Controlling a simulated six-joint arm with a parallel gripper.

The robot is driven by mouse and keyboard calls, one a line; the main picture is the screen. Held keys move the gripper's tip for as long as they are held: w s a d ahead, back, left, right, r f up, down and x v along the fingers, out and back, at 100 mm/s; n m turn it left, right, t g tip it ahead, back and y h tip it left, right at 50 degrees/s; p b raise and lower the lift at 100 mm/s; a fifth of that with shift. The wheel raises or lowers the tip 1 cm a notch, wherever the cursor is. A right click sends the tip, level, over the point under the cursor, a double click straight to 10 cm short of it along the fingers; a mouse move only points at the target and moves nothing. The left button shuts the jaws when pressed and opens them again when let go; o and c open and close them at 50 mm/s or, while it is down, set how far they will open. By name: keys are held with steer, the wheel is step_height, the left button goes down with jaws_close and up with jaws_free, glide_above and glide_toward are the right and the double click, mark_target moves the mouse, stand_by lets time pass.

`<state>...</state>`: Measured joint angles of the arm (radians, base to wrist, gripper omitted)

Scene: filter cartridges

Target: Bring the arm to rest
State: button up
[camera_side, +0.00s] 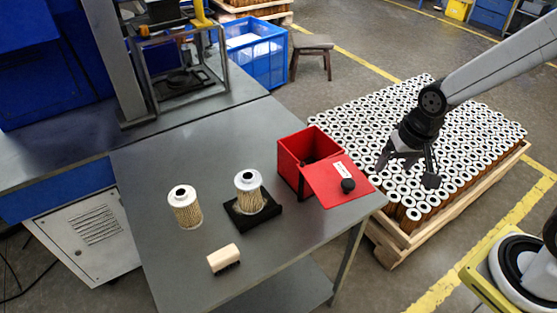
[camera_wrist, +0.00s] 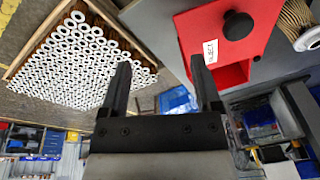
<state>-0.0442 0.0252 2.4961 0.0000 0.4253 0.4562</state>
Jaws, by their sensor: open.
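My gripper (camera_side: 392,165) hangs at the end of my arm on the right side of the side view, in front of the pallet of cartridges and to the right of the red box. In the wrist view the two black fingers of my gripper (camera_wrist: 165,85) stand apart with nothing between them. One filter cartridge (camera_side: 184,208) stands upright on the grey table (camera_side: 165,158). Another cartridge (camera_side: 249,194) stands upright on a black square base (camera_side: 254,221). A brush with a pale wooden back (camera_side: 223,258) lies near the table's front.
A red box (camera_side: 290,165) with a red lid (camera_side: 335,186) and black knob stands at the table's right edge. A pallet (camera_side: 400,243) packed with cartridges stands on the floor. A metal frame (camera_side: 226,60) stands at the back. The table's left part is clear.

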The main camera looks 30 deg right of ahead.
steer(key=n, duration=0.1)
steer(key=d+n, duration=0.1)
steer(key=n, duration=0.1)
steer(key=s+n, duration=0.1)
steer(key=shift+d+f+n, duration=0.15)
steer(key=shift+f+n, duration=0.2)
steer(key=shift+n, duration=0.05)
